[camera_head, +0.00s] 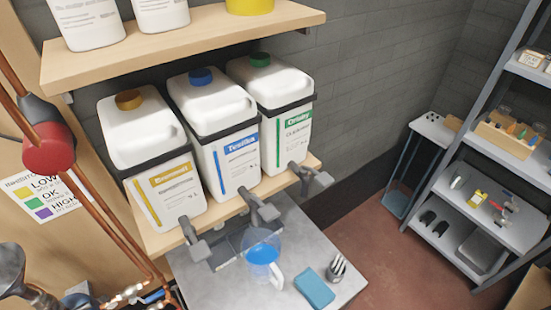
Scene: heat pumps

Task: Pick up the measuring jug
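The measuring jug (262,252) is clear, with blue in its lower part and a pale handle (277,277) pointing toward the front. It stands on a grey metal table (215,287), just in front of the middle container's tap (258,207). A small gap in view makes it hard to tell whether the tap is over its rim. Neither of my grippers shows clearly in the head view. A dark grey rounded part (10,265) shows at the lower left edge, and I cannot tell what it is.
Yellow- (150,160), blue- (214,125) and green-labelled (277,105) containers stand on a wooden shelf behind the jug, grey taps jutting forward. A blue sponge (314,288) and striped metallic object (337,268) lie to its right. Copper pipes (100,205) run at left; a rack (497,215) stands at right.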

